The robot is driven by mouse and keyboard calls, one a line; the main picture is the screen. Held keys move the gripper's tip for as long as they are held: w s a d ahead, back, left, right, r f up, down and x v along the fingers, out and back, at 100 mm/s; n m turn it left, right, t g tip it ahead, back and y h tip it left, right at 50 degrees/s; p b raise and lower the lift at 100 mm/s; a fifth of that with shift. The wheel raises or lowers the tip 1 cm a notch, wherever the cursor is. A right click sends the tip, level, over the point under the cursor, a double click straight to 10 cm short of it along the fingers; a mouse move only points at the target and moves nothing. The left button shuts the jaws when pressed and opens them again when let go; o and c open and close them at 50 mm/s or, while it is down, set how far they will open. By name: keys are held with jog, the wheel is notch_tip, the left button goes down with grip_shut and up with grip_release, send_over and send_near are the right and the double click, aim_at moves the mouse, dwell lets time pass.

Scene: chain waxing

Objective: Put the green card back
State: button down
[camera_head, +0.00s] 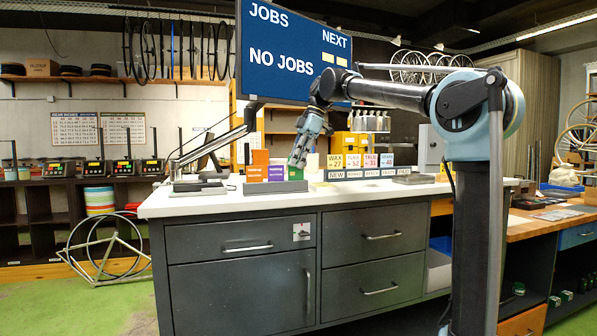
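My gripper (298,160) points down over the white worktop, and its fingertips are small and dark here. A green card (295,173) stands upright directly below the fingertips, at the right end of a row of coloured cards. The gripper overlaps its top edge in the picture. I cannot tell whether the fingers touch or hold it. The row stands at a low grey rack (275,187). It also has an orange card (260,158), an orange-brown card (254,174) and a purple card (275,173). Whether the green card is seated in the rack is not clear.
Numbered signs (361,161) stand on the worktop (210,202) to the right, above a row of small label blocks (367,174). A stand with a dark base (198,187) is at the left. A screen (293,50) reading "NO JOBS" hangs behind my arm.

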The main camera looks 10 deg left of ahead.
jog(key=shift+f, duration=1.3)
jog(key=c, duration=1.8)
grip_release()
jog(key=v, duration=1.2)
